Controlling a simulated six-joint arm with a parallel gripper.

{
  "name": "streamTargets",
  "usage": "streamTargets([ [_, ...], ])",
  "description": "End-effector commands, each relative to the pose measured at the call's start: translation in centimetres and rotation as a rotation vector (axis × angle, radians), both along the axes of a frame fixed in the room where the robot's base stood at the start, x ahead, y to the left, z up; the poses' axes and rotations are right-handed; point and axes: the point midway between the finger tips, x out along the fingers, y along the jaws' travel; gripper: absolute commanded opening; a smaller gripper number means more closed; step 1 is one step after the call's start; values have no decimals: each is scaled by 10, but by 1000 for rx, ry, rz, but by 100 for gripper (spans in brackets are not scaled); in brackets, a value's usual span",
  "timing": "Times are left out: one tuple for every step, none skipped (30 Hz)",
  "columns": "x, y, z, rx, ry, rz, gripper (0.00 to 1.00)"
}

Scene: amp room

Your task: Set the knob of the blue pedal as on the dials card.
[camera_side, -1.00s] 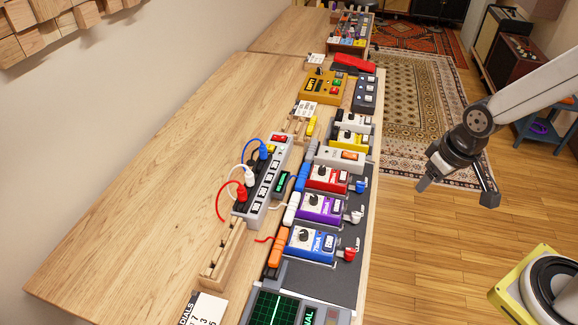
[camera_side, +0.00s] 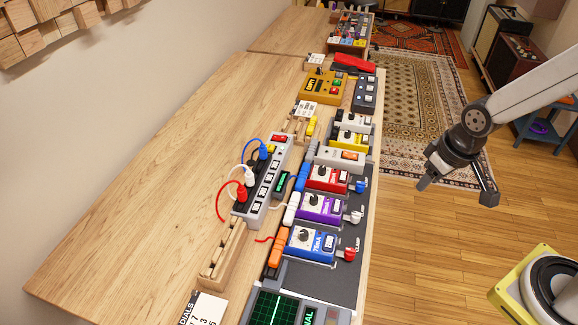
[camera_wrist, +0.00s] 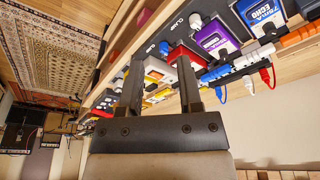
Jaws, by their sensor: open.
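In the wrist view the blue pedal (camera_wrist: 258,14) is at the top right edge, partly cut off. The dials card (camera_side: 203,309) lies at the bottom of the side view, cut off by the frame; part of the word DIALS and a few digits show. My gripper (camera_side: 459,185) is open and empty, over the floor to the right of the table, apart from every pedal. Its fingers (camera_wrist: 160,85) show in the wrist view.
Purple (camera_side: 320,208) and red (camera_side: 328,179) pedals stand behind the blue one. A power strip (camera_side: 262,190) with plugged cables and a wooden rack (camera_side: 222,258) lie left. A scope with a green screen (camera_side: 272,309) is in front. The table's left part is bare.

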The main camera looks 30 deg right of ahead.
Motion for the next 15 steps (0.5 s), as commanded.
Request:
streamTargets([
  [2,2,0,-3,2,22,45],
  [4,3,0,-7,4,41,45],
  [6,5,-1,-11,8,69,45],
  [8,7,-1,-17,10,96,45],
  [11,10,-1,-22,12,126,45],
  [15,13,-2,-30,16,174,45],
  [18,17,-2,-36,20,213,45],
  [21,20,-3,-43,24,256,45],
  [26,25,-4,-53,30,318,45],
  [30,29,-4,-61,33,367,45],
  [34,33,-5,-69,37,419,45],
  [39,40,-6,-80,43,490,45],
  [43,44,-7,-88,48,545,45],
  [47,50,-8,-97,51,601,45],
  [52,56,-10,-107,56,674,45],
])
